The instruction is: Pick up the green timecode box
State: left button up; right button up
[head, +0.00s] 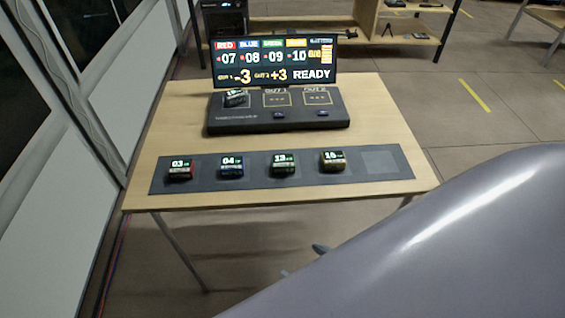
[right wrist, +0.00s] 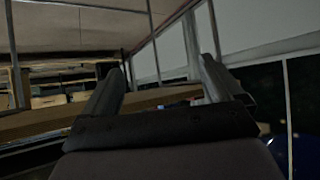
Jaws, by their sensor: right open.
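The green timecode box (head: 283,164) shows "13" and sits on the grey mat, third from the left in the row. To its left are a red box (head: 179,169) and a blue box (head: 230,167); to its right is a yellow box (head: 333,161). My right gripper (head: 303,261) is mostly hidden behind my own arm, with its fingertips showing in front of the table's near edge. In the right wrist view its two fingers (right wrist: 162,85) stand apart with nothing between them. My left gripper is not in view.
The mat (head: 380,163) has a bare square at its right end. Behind it, a black dock (head: 236,123) with another box (head: 235,97) stands before a lit screen (head: 273,62). The wooden table (head: 385,112) is bare at the right. A wall with windows runs along the left.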

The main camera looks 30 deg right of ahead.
aim_at(281, 164)
jog(key=k+l, duration=0.1)
jog(key=l, duration=0.75)
jog(key=k+l, duration=0.15)
jog(key=l, duration=0.25)
jog(key=k+l+u, duration=0.1)
jog(key=l, duration=0.3)
jog(key=k+l, duration=0.1)
jog(key=l, duration=0.3)
